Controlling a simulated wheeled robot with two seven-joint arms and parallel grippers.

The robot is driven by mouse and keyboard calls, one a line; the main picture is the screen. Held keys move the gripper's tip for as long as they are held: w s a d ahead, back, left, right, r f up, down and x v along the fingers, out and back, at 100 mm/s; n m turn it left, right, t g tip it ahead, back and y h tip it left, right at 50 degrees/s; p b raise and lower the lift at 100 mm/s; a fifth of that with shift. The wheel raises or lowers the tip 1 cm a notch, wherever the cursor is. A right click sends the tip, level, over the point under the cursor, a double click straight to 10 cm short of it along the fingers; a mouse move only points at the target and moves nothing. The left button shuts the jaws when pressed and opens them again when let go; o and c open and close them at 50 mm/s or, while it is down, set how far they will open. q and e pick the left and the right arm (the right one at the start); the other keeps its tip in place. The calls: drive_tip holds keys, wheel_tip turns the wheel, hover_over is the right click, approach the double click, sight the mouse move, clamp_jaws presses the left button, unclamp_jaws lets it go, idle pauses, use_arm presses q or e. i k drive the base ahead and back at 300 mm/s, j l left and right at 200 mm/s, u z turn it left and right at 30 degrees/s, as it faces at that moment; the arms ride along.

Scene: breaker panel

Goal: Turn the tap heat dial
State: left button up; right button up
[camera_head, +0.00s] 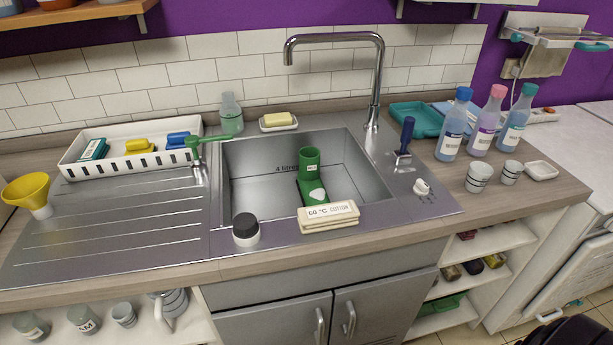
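A small white dial (421,187) sits on the steel deck at the right of the sink, with small dark marks around its lower edge. Its setting is too small to read. The tall chrome tap (378,85) stands behind the sink, its spout arching left over the basin. A dark blue-handled lever (406,137) stands upright on the deck behind the dial. Nothing touches the dial.
The steel sink (362,172) holds a green container (310,165). A sign reading "60 °C" (328,215) and a black-capped jar (246,230) stand on the front rim. Right of the dial are two cups (479,177) and several bottles (453,130). The counter before the dial is clear.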

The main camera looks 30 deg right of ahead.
sight(420, 188)
drive_tip(key=z, duration=1.6)
